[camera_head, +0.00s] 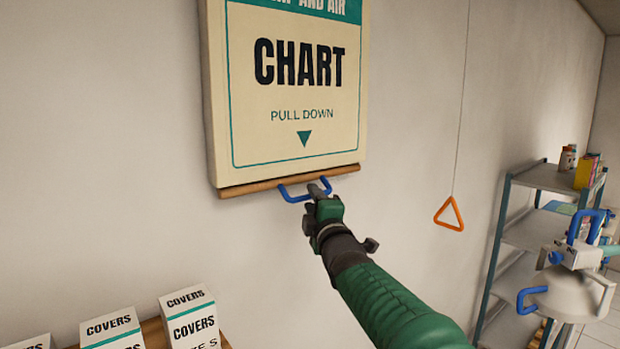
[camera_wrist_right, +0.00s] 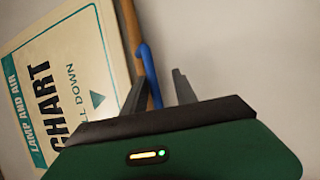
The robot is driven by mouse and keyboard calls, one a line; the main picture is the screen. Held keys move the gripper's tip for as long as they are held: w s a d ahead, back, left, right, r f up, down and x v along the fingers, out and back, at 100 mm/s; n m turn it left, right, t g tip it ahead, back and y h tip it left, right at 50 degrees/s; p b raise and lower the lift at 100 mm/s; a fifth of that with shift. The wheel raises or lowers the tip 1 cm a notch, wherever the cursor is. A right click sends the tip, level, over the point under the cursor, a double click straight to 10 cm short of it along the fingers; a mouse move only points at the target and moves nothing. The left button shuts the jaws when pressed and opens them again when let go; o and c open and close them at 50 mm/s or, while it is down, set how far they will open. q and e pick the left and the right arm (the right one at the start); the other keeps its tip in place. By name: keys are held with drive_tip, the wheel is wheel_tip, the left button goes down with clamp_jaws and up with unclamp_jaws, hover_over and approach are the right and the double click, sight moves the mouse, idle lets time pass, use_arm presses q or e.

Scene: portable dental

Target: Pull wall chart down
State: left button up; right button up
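The cream wall chart (camera_head: 345,110) hangs on the wall with "CHART", "PULL DOWN" and a green arrow on it; its top is cut off. A wooden bar (camera_head: 250,187) runs along its bottom edge, with a blue loop handle (camera_head: 288,196) below it. My right gripper (camera_head: 321,190) is at the right part of the handle. In the right wrist view its two dark fingers (camera_wrist_right: 158,88) stand apart, with the blue handle (camera_wrist_right: 149,68) between them, closer to the left finger. I cannot tell whether they touch it. My left gripper is out of view.
An orange triangle pull (camera_head: 449,214) hangs on a cord to the right. A grey shelf unit (camera_head: 540,178) and a white device with blue handles (camera_head: 570,292) stand at the right. White "COVERS" boxes (camera_head: 188,312) stand at lower left. The wall below the chart is bare.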

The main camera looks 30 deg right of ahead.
drive_tip(key=shift+w+d+r, duration=0.35)
drive_tip(key=shift+d, duration=0.05)
drive_tip(key=shift+p, duration=0.3)
drive_tip(key=shift+s+a+r, duration=0.15)
drive_tip(key=shift+s+a, duration=0.1)
drive_tip(key=shift+a, duration=0.55)
drive_tip(key=shift+w+a, duration=0.25)
drive_tip(key=shift+a, duration=0.1)
drive_tip(key=c, duration=0.5)
clamp_jaws()
drive_tip(key=shift+d, duration=0.25)
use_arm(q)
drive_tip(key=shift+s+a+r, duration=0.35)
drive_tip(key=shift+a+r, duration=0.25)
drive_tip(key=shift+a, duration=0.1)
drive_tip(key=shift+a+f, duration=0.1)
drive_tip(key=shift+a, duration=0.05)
use_arm(e)
drive_tip(key=shift+d, duration=0.1)
